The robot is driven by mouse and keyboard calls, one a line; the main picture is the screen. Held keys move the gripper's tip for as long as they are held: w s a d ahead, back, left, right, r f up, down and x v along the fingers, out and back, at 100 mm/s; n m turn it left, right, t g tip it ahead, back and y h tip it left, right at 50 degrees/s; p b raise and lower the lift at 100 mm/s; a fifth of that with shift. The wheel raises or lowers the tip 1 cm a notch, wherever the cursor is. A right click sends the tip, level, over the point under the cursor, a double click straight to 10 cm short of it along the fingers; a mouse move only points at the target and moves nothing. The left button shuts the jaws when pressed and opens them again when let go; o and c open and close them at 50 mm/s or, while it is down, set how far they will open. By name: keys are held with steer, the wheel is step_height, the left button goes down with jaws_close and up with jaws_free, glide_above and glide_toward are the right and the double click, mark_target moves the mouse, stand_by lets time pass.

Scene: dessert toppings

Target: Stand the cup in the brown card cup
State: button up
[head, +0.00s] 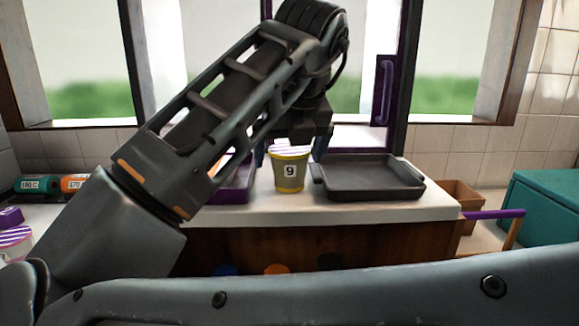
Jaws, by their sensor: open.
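A cup (288,181) with a yellow upper band, a duller body and a "9" label stands upright on the white counter. Its top shows pale and purple stripes. My gripper (291,151) is open above it, pointing down, with one finger near each side of the cup's top. I cannot tell whether the fingers touch it. I cannot make out a brown card cup for certain; my arm hides part of the counter.
A dark tray (368,181) lies close right of the cup, and a purple tray (237,189) is on its left, partly behind my arm. A brown box (462,196) and a teal chest (545,215) stand at right. A striped tub (14,243) is at far left.

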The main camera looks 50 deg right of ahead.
steer(key=shift+c, duration=0.2)
steer(key=shift+r, duration=0.1)
steer(key=c, duration=1.1)
